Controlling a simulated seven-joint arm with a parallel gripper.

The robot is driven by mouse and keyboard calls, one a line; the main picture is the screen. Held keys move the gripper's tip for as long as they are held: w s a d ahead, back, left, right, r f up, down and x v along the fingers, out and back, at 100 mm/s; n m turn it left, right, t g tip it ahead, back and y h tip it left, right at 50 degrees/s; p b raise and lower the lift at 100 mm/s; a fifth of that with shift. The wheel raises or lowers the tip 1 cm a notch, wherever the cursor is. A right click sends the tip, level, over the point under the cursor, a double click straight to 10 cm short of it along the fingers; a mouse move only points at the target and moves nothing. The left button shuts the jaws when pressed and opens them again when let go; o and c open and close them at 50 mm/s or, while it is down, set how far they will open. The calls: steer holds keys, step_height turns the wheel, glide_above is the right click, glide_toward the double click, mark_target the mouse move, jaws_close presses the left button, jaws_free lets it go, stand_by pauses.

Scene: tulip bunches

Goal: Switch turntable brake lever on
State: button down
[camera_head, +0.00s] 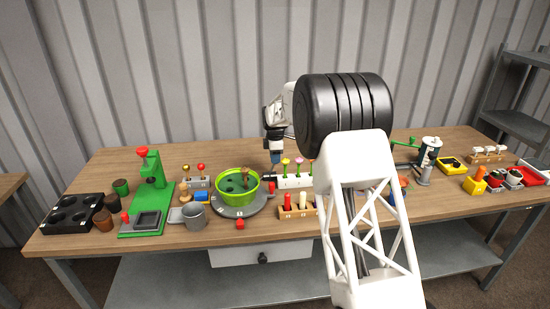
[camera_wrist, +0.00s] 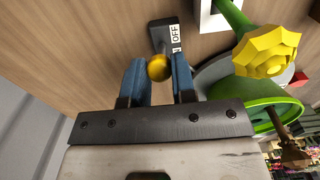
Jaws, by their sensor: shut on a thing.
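The brake lever's golden ball knob (camera_wrist: 159,68) sits between the two blue fingertips of my gripper (camera_wrist: 158,64) in the wrist view, and the gripper is shut on it. Behind the knob is the lever's dark grey base (camera_wrist: 160,32) with a white label (camera_wrist: 175,34) reading OFF; the rest of the label is covered by a finger. In the head view my gripper (camera_head: 275,157) is low at the back of the table, behind the grey turntable (camera_head: 233,212), and the lever cannot be made out there. A green pot (camera_head: 222,190) stands on the turntable.
My arm hides part of the table's right half.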

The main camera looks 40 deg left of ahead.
steer(key=shift+s+a, duration=0.15)
steer(key=shift+s+a+r+t+h, duration=0.15)
steer(key=shift+s+a+t+h, duration=0.25)
steer(key=shift+t+h, duration=0.2)
steer(key=shift+s+a+t+h, duration=0.75)
steer(key=shift+t+h, duration=0.25)
steer(key=shift+s+a+f+t+h, duration=0.2)
steer(key=shift+s+a+t+h, duration=0.25)
steer(key=shift+t+h, duration=0.15)
steer(key=shift+s+a+f+t+h, duration=0.15)
steer(key=shift+s+a+t+h, duration=0.25)
steer(key=shift+t+h, duration=0.2)
steer(key=c, duration=0.9)
jaws_free()
steer(key=shift+c, duration=0.2)
steer(key=v, duration=0.7)
steer(key=shift+r, duration=0.3)
steer(key=shift+s+a, duration=0.1)
